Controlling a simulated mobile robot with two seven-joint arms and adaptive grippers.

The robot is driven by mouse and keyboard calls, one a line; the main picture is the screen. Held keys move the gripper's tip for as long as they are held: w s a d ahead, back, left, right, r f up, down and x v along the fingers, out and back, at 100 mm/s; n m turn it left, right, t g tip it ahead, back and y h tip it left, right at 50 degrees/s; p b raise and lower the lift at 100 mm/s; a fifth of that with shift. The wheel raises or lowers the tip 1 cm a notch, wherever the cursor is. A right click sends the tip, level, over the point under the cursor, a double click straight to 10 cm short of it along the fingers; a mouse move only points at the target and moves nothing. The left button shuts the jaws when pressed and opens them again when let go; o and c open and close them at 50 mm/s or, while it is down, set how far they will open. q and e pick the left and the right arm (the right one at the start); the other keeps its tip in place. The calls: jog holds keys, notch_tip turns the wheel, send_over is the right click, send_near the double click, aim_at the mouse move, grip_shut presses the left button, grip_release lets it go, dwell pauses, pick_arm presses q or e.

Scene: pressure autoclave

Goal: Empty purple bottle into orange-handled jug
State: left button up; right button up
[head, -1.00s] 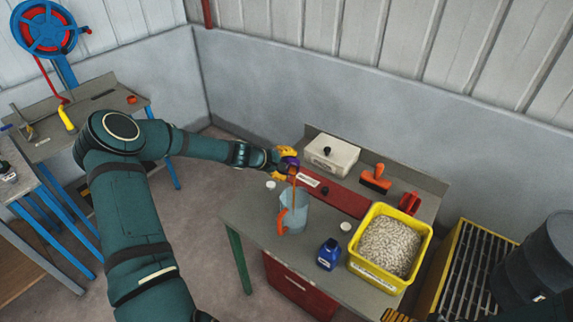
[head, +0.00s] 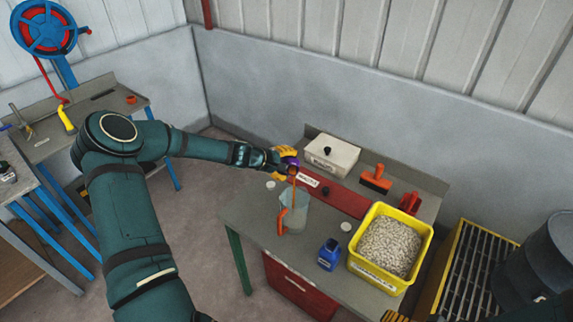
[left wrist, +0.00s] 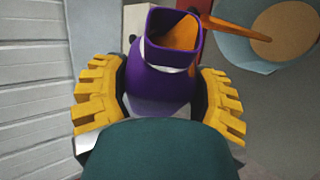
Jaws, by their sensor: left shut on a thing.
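My left gripper (head: 286,161) is shut on the purple bottle (left wrist: 160,88), with a yellow finger on each side of it in the left wrist view. The bottle is tipped over, its square mouth showing orange-brown liquid inside. A thin orange-brown stream (head: 293,190) runs from the mouth down into the jug. The clear jug (head: 296,215) with an orange handle (head: 282,222) stands on the grey bench below the bottle. In the left wrist view the jug (left wrist: 232,50) holds a tan pool of liquid (left wrist: 286,32).
A blue bottle (head: 329,254) and a white cap (head: 346,226) are right of the jug. A yellow tub of pale pellets (head: 360,268) stands at the bench's right. A white box (head: 331,156), an orange-handled brush (head: 376,179) and a red item (head: 409,202) are behind. Another white cap (head: 270,184) lies left.

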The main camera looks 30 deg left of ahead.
pick_arm(q)
jog(key=shift+f+m+t+y+b, duration=0.25)
jog(key=shift+m+t+y+b, duration=0.15)
jog(key=shift+b, duration=1.95)
dwell(5.7)
